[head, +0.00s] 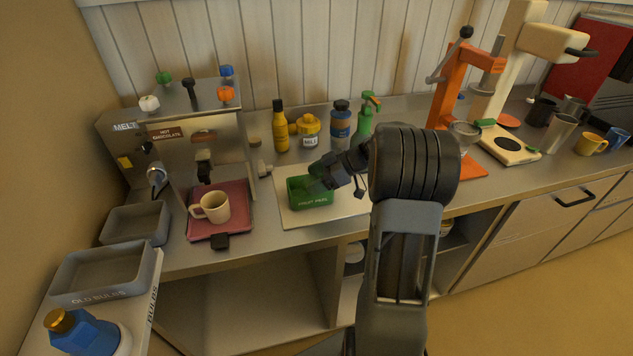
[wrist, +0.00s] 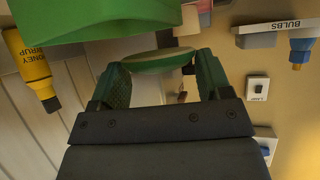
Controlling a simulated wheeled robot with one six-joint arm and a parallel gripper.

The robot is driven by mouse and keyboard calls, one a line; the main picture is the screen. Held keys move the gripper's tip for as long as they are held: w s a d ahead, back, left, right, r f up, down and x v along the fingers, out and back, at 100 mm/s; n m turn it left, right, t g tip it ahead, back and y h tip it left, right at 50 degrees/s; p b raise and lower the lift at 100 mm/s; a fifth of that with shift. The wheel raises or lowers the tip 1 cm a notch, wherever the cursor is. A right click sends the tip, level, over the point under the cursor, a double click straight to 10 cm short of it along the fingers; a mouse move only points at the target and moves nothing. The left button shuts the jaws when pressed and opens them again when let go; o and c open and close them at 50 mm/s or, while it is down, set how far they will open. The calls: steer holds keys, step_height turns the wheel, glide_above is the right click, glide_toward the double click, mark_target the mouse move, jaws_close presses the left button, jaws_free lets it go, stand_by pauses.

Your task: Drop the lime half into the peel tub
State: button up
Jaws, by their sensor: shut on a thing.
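The peel tub (head: 311,200) is a green open box lettered as fruit peel, on a pale board on the counter. It also shows in the wrist view as a green wall (wrist: 95,20) along the top left. The lime half (wrist: 160,61) shows as a pale green disc with a darker rim between the two fingers. My gripper (head: 321,174) is shut on it, at the tub's right rear side, seemingly above the rim. In the wrist view my gripper (wrist: 162,68) has a finger on each side of the lime. In the head view the lime is hard to tell from the green finger.
A mug (head: 211,207) stands on a pink tray left of the tub. A yellow syrup bottle (head: 280,128), a yellow jar (head: 308,132), a blue bottle (head: 340,125) and a green spray bottle (head: 365,118) stand behind it. An orange press (head: 452,85) stands to the right.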

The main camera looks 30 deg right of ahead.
steer(key=shift+f, duration=0.85)
steer(key=shift+f+b, duration=0.3)
steer(key=shift+b, duration=0.15)
steer(key=o, duration=0.8)
steer(key=shift+c, duration=0.2)
steer(key=shift+r, duration=0.1)
